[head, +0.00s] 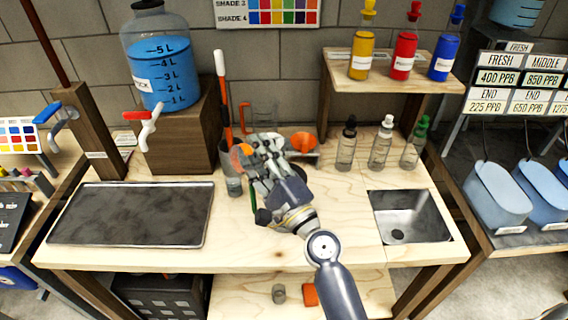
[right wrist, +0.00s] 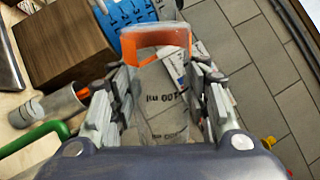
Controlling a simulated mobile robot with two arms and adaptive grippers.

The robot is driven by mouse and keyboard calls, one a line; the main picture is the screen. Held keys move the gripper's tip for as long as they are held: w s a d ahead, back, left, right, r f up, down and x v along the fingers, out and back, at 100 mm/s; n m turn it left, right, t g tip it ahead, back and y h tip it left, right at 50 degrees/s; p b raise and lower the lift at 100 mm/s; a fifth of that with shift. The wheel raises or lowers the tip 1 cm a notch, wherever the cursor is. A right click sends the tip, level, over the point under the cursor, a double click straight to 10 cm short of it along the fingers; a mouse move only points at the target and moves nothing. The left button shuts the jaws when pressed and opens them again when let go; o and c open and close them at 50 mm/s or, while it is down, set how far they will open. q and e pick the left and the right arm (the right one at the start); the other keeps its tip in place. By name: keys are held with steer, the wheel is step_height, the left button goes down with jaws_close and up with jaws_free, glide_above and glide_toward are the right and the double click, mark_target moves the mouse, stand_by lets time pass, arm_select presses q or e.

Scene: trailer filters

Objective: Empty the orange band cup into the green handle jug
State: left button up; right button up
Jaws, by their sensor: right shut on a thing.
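The orange band cup (right wrist: 163,100) is clear, with an orange band around its top and "100 ml" print on its side. It sits between the fingers of my right gripper (right wrist: 165,95), which is shut on it. In the head view my right gripper (head: 256,160) is above the middle of the bench, with the orange band (head: 240,157) showing at its fingers. I cannot tell what the cup holds. The green handle (right wrist: 35,138) shows at lower left in the wrist view and under my gripper in the head view (head: 254,196); the rest of the jug is mostly hidden. My left gripper is out of view.
A metal cylinder (head: 233,186) stands left of my gripper. A blue-filled 5 L tank (head: 160,75) is on a wooden block. A black tray (head: 130,213) lies left, a sink (head: 410,215) right. Dropper bottles (head: 347,147) and an orange item (head: 303,142) stand behind.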

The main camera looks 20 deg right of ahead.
steer(key=shift+w+d+r+m+h+p, duration=0.15)
steer(key=shift+d+r+m+h+p, duration=0.25)
steer(key=shift+m+p, duration=0.55)
steer(key=shift+w+d+r+m+h+p, duration=0.15)
steer(key=shift+d+r+m+h+p, duration=0.15)
steer(key=shift+m+p, duration=0.6)
stand_by(0.3)
steer(key=shift+w+d+r+m+h+p, duration=0.1)
steer(key=shift+d+r+m+h+p, duration=0.15)
steer(key=shift+m+p, duration=0.4)
steer(key=shift+w+d+r+m+h+p, duration=0.15)
steer(key=shift+d+m+p, duration=0.1)
steer(key=shift+m+p, duration=0.35)
stand_by(1.1)
